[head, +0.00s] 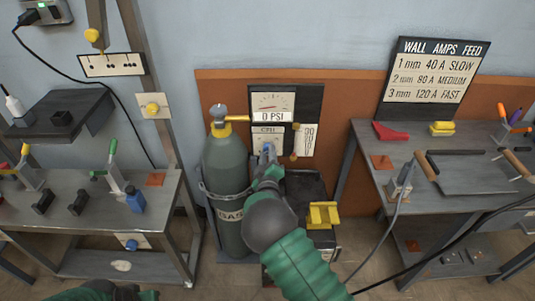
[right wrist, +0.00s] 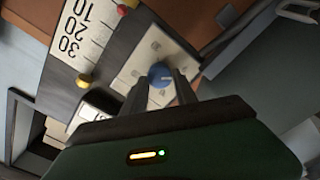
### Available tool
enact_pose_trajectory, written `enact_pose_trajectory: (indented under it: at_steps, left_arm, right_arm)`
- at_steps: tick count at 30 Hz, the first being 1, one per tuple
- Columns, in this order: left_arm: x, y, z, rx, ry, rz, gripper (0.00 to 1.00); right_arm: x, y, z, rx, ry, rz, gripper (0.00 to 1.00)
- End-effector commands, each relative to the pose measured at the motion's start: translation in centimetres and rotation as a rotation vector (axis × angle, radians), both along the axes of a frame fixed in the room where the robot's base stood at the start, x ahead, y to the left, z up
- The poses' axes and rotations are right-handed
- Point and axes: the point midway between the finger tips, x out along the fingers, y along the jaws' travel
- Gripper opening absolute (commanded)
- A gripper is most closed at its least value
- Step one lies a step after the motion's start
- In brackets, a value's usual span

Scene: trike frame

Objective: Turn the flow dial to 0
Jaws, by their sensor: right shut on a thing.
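The flow dial is a small blue knob (right wrist: 160,75) on a light plate in the right wrist view, with a pale mark on its face. My right gripper (right wrist: 160,84) has its two fingers on either side of the knob and is shut on it. In the head view the gripper (head: 268,160) reaches the lower part of the gauge panel (head: 316,95) and hides most of the dial. Above it a gauge (head: 272,102) reads 0 PSI. A 10-20-30 scale (right wrist: 78,35) stands beside the dial. My left arm shows only at the bottom left edge of the head view; its fingers are not clear.
A grey gas cylinder (head: 226,165) with a brass valve stands left of my right arm. A yellow bracket (head: 323,214) sits on the dark cabinet to the right. Workbenches (head: 85,210) with tools stand left and right (head: 385,180). A cable hangs at the right.

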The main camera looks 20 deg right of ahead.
Motion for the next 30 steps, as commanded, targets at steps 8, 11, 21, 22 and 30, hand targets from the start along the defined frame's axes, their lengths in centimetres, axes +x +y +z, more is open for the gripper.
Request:
enact_pose_trajectory:
  at_steps: [8, 11, 21, 22, 30]
  left_arm:
    - [0.00, 0.00, 0.17, 0.000, 0.000, 0.000, 0.00]
    - [0.00, 0.00, 0.18, 0.000, 0.000, 0.000, 0.00]
    - [0.00, 0.00, 0.18, 0.000, 0.000, 0.000, 0.00]
    - [0.00, 0.00, 0.18, 0.000, 0.000, 0.000, 0.00]
    - [0.00, 0.00, 0.21, 0.000, 0.000, 0.000, 0.00]
  right_arm:
    - [-0.26, 0.13, -0.91, -0.082, 0.044, 0.001, 0.00]
    - [-0.26, 0.10, -0.93, -0.094, 0.047, 0.001, 0.00]
    - [-0.26, 0.10, -0.95, -0.097, 0.048, 0.001, 0.00]
    - [-0.26, 0.10, -0.95, -0.097, 0.048, 0.001, 0.00]
    - [-0.18, 0.09, -0.57, -0.098, 0.041, 0.000, 0.56]
